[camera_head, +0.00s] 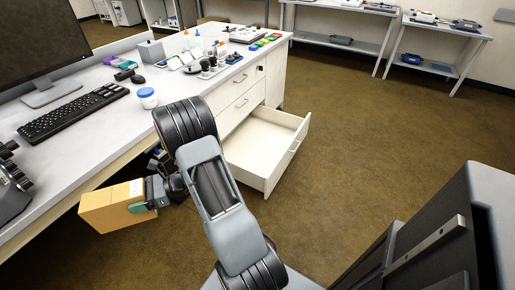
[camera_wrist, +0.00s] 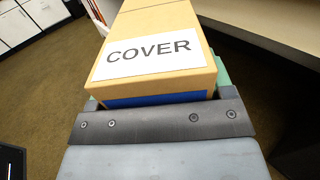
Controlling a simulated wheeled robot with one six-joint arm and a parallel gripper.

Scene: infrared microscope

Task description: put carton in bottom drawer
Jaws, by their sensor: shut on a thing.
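The carton (camera_head: 108,207) is a tan box held at the end of my arm, low at the left in the head view, below the desk's front edge. In the wrist view the carton (camera_wrist: 160,22) fills the top middle and bears a white label reading "COVER". My gripper (camera_head: 146,196) is shut on it, with a greenish finger pad against its side. The bottom drawer (camera_head: 283,172) is pulled out from the white cabinet and looks empty. It lies to the right of the carton, past my arm, which hides part of it.
The upper drawers (camera_head: 238,104) are shut. Open brown floor (camera_head: 390,130) lies right of the drawer. Shelved tables stand at the back.

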